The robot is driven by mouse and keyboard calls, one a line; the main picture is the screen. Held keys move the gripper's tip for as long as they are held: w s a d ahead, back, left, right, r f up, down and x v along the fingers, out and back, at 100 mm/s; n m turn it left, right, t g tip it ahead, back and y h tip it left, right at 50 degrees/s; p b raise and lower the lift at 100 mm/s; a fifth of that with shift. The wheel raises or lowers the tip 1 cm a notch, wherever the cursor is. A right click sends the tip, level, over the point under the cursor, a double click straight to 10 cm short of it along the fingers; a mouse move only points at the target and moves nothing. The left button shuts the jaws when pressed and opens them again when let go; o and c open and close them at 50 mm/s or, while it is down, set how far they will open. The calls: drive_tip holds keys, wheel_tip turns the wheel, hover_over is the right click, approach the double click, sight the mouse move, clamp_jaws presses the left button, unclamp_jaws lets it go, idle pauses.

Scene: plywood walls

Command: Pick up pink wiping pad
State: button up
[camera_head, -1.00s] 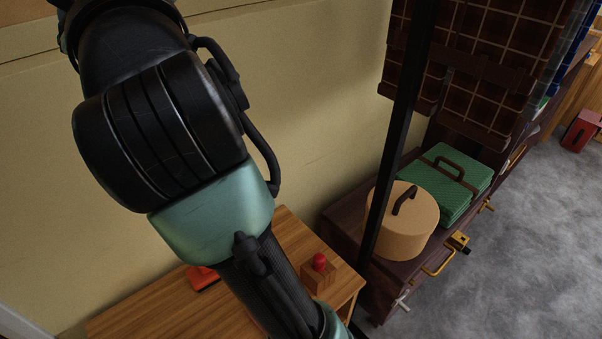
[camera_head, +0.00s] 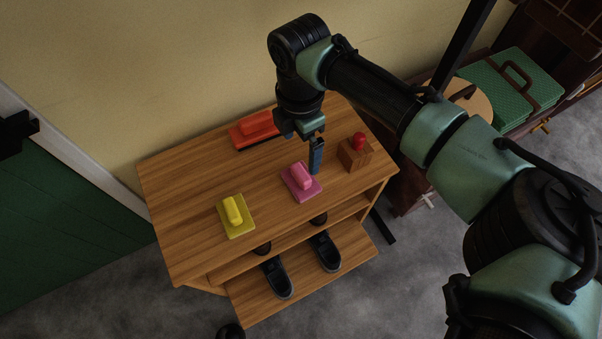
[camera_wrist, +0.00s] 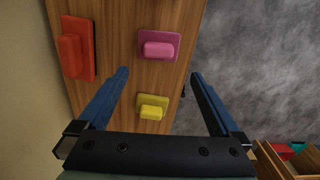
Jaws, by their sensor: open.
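The pink wiping pad (camera_head: 301,182) lies flat on the wooden cabinet top (camera_head: 185,185), near its front edge. It has a square base and a raised handle block. My gripper (camera_head: 316,155) points down above the cabinet top, just behind and right of the pink pad in the head view. In the wrist view my gripper (camera_wrist: 158,78) has its two blue fingers wide apart with nothing between them in its grasp.
A yellow pad (camera_head: 236,215) lies left of the pink one, and a red pad (camera_head: 256,130) lies at the back by the wall. A wooden block with a red knob (camera_head: 355,152) stands at the right. Black shoes (camera_head: 277,277) sit on the lower shelf.

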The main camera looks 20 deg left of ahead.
drive_tip(key=b, duration=0.1)
hover_over(301, 172)
wheel_tip(301, 172, down, 6)
drive_tip(key=shift+s+f, duration=0.15)
wheel_tip(301, 172, down, 5)
drive_tip(key=shift+f+b, duration=0.1)
drive_tip(key=shift+b, duration=1.1)
drive_tip(key=c, duration=1.3)
wheel_tip(301, 172, up, 10)
drive_tip(key=p, duration=0.3)
